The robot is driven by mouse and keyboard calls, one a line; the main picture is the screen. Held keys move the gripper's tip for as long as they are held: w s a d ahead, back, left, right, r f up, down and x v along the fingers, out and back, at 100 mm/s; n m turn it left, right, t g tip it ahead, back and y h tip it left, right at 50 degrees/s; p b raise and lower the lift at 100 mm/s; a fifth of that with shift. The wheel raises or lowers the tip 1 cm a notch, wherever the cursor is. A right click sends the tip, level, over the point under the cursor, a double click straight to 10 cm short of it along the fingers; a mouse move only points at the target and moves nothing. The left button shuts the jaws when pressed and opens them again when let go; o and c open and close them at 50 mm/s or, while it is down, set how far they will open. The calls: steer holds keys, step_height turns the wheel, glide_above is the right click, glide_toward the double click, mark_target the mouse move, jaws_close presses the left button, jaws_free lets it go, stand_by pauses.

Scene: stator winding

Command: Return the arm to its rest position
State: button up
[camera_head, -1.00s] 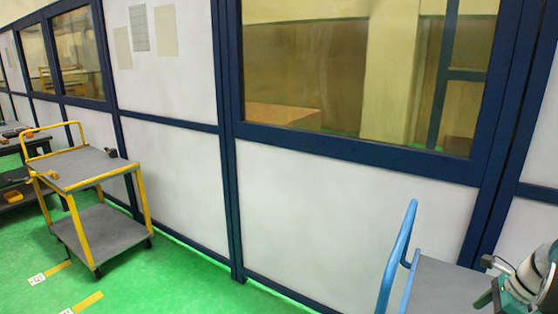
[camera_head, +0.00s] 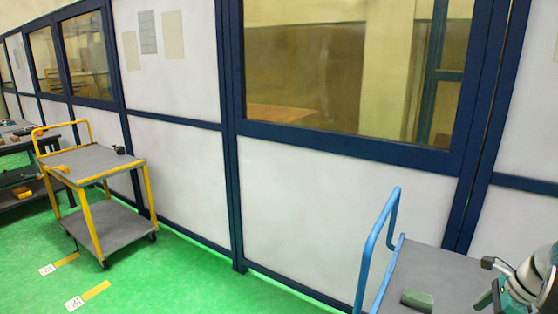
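A white and teal part of my own arm (camera_head: 524,287) shows at the lower right edge of the head view, in front of a grey cart top. It is cut off by the picture edge. A small dark piece on a short stalk sticks out at its upper left. I cannot make out my gripper's fingers in this view, nor anything held.
A grey cart (camera_head: 430,268) with a blue handle (camera_head: 378,248) stands at lower right, with a dark green block (camera_head: 417,300) on it. A yellow-framed cart (camera_head: 95,163) stands at left. A white panel wall (camera_head: 300,205) runs behind. Green floor (camera_head: 190,285) is open between the carts.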

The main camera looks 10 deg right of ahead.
steer(key=w+a+r+n+h, duration=0.1)
steer(key=a+r+n, duration=0.45)
steer(key=a, duration=0.55)
steer(key=w+a+r+n+h, duration=0.1)
steer(key=a+r+n, duration=0.45)
steer(key=a, duration=0.45)
steer(key=s+a+n+t, duration=0.1)
steer(key=s+a+n, duration=0.5)
steer(key=a, duration=0.3)
steer(key=s+a+r+n+t+h, duration=0.1)
steer(key=s+a+n, duration=0.5)
steer(key=a+n, duration=0.3)
steer(key=shift+r+t+h, duration=0.15)
steer(key=shift+t+h, duration=0.15)
steer(key=shift+o, duration=0.5)
steer(key=shift+a, duration=0.1)
